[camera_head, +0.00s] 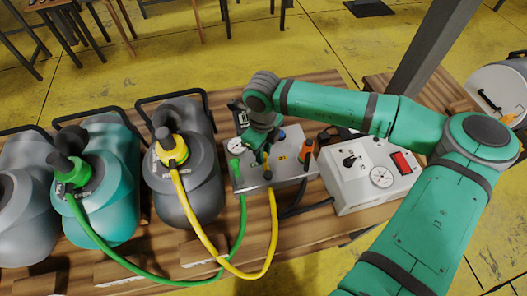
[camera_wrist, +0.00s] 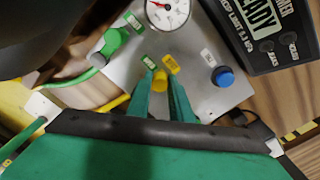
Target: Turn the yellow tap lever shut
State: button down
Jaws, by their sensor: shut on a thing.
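The yellow tap lever (camera_wrist: 160,80) stands on a grey metal panel (camera_wrist: 190,50), between my two green fingers in the wrist view. My gripper (camera_wrist: 159,90) is shut on the lever, and the fingers hide its lower part. In the head view my gripper (camera_head: 262,155) reaches down onto the panel box (camera_head: 245,181), and the lever is mostly hidden there.
A green connector (camera_wrist: 115,42), a blue knob (camera_wrist: 223,76) and a gauge (camera_wrist: 167,12) surround the lever. A green hose (camera_head: 242,215) and a yellow hose (camera_head: 274,225) loop in front. A white box (camera_head: 355,200) stands right; canisters (camera_head: 185,195) stand left.

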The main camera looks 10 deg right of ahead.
jog(key=c, duration=1.6)
grip_release()
jog(key=shift+r, duration=0.1)
notch_tip(320, 180, up, 11)
jog(key=shift+f, duration=0.15)
